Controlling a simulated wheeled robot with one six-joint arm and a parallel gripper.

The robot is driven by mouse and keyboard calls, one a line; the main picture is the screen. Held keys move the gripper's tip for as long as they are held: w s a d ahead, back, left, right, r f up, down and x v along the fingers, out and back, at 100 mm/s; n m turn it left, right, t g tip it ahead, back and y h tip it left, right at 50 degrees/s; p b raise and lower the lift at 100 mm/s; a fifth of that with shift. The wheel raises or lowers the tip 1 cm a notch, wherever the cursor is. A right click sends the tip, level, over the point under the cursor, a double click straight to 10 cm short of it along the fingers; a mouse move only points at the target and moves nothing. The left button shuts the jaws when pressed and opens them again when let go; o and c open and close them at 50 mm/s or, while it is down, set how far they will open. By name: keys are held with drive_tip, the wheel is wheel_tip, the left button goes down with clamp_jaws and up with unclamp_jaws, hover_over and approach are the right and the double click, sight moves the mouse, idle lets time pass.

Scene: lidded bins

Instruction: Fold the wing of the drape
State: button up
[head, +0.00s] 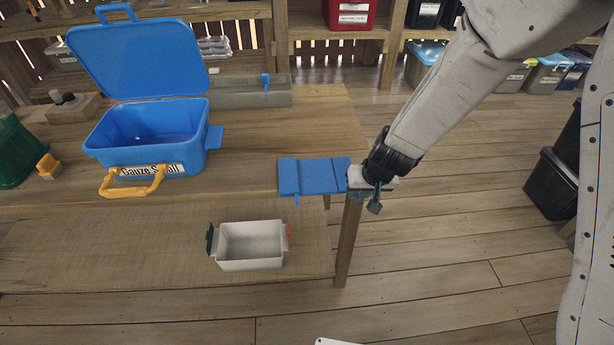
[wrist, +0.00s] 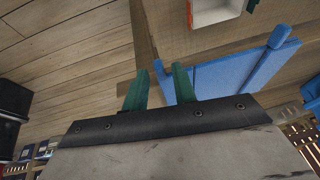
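The drape (head: 315,176) is a blue panelled piece lying at the right front edge of the wooden table, with seams across it and a small tab at its front. My gripper (head: 357,182) is at its right end, low beside the table corner. In the wrist view, my gripper's green fingers (wrist: 161,68) are apart, with wood showing between them. The blue drape (wrist: 235,72) lies just right of and behind the right finger; whether they touch cannot be told. The far end of the drape is partly cut by the fingers and gripper body.
An open blue bin (head: 150,135) with a yellow latch stands left on the table (head: 235,180). A grey tray (head: 250,95) lies behind. A white box (head: 250,262) sits on the lower shelf. Black bins (head: 550,185) stand right; the floor between is clear.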

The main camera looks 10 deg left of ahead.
drive_tip(key=shift+s, duration=0.1)
drive_tip(key=s+d+r, duration=0.1)
drive_tip(key=s+r, duration=0.3)
drive_tip(key=r, duration=0.2)
drive_tip(key=shift+s+d, duration=0.15)
drive_tip(key=shift+d, duration=0.1)
idle(0.9)
drive_tip(key=shift+s+f, duration=0.1)
idle(0.4)
